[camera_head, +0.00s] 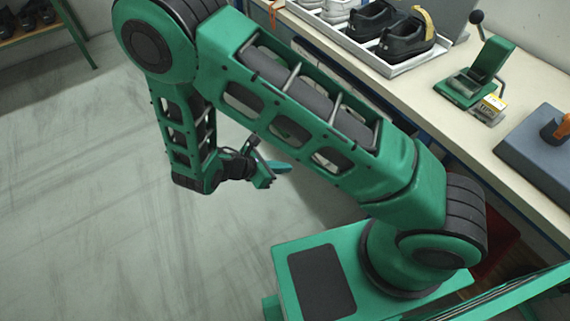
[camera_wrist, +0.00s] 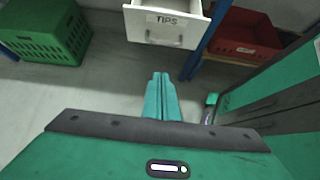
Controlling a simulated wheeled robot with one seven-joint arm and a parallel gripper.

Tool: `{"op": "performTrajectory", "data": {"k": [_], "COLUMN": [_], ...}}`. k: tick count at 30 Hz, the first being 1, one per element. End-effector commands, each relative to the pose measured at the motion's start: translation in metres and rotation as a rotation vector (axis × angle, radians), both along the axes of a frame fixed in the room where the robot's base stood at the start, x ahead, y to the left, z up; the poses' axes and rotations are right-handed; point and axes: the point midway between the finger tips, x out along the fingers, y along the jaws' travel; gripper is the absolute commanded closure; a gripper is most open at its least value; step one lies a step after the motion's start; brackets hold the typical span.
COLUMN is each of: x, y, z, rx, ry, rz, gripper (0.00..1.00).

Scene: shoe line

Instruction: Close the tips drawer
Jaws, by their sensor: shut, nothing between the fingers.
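The tips drawer (camera_wrist: 166,28) is white, with a "TIPS" label and a handle on its front. It is at the top of the wrist view and stands pulled out, with part of its inside showing. My gripper (camera_wrist: 160,76) is shut and empty, its green fingers pointing at the drawer front from below in the picture, apart from it. In the head view my gripper (camera_head: 276,173) hangs over the floor beside the bench, partly behind its own wrist. The drawer is hidden from the head view by my arm.
A green crate (camera_wrist: 48,30) stands on the floor left of the drawer, and a red bin (camera_wrist: 240,38) is to its right beyond a blue leg (camera_wrist: 203,42). The workbench (camera_head: 443,92) carries a tray of shoes (camera_head: 402,66) and a green press (camera_head: 484,75). The floor to the left is clear.

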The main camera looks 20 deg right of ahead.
Motion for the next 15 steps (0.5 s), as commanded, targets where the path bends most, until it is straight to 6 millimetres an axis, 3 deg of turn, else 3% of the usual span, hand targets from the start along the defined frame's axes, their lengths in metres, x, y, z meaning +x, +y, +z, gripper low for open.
{"op": "performTrajectory", "data": {"k": [12, 15], "x": [0.016, 0.022], "y": [-0.058, -0.072], "z": [-0.049, -0.043], "rx": [-0.002, 0.000], "ry": [0.001, 0.000], "rz": [-0.005, -0.004], "gripper": [1.00, 1.00]}}
